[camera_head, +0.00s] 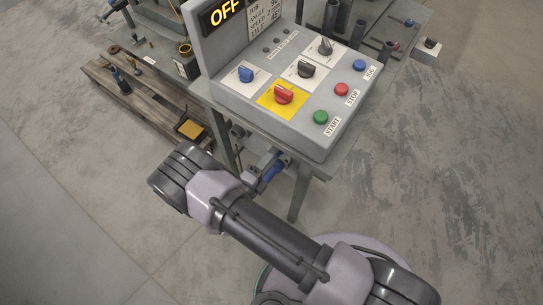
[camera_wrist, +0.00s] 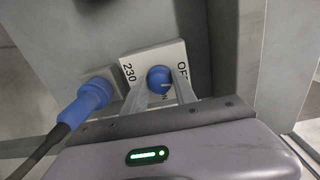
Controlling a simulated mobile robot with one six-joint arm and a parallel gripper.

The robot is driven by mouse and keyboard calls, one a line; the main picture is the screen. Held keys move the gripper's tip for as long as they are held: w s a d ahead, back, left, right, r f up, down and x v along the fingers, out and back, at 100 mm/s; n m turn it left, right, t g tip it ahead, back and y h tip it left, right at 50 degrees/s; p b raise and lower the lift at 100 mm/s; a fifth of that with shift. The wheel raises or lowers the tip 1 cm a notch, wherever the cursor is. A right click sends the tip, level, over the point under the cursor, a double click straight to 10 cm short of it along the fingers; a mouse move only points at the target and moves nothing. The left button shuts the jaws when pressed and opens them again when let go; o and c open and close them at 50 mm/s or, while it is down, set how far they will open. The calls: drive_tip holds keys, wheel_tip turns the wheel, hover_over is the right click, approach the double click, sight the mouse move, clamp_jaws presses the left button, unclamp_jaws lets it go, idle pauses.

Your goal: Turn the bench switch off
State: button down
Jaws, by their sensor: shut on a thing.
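The bench switch is a small blue round knob (camera_wrist: 159,78) on a white plate (camera_wrist: 150,56) in the wrist view. The plate reads "230" at left and "OFF" at right, with further lettering partly hidden below the knob. My gripper (camera_wrist: 161,84) has a finger on each side of the knob and is shut on it. A pale mark shows on the knob, but I cannot tell exactly where it points. In the head view the switch is hidden under the console, and my arm reaches to the console's front left edge.
A blue plug (camera_wrist: 92,95) with a dark cable sits left of my gripper. The grey console (camera_head: 280,125) above carries several knobs, a red knob (camera_head: 284,94), a green button (camera_head: 320,117) and a display (camera_head: 224,14) reading "OFF". A wooden pallet (camera_head: 140,105) lies left; floor at right is clear.

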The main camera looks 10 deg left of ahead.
drive_tip(key=shift+n, duration=0.9)
drive_tip(key=c, duration=1.1)
unclamp_jaws()
drive_tip(key=shift+f, duration=0.1)
drive_tip(key=shift+o, duration=0.2)
drive_tip(key=p+v, duration=0.3)
drive_tip(key=v, duration=1.4)
drive_tip(key=shift+s, duration=0.15)
drive_tip(key=shift+s+a, duration=0.1)
drive_tip(key=shift+a, duration=0.1)
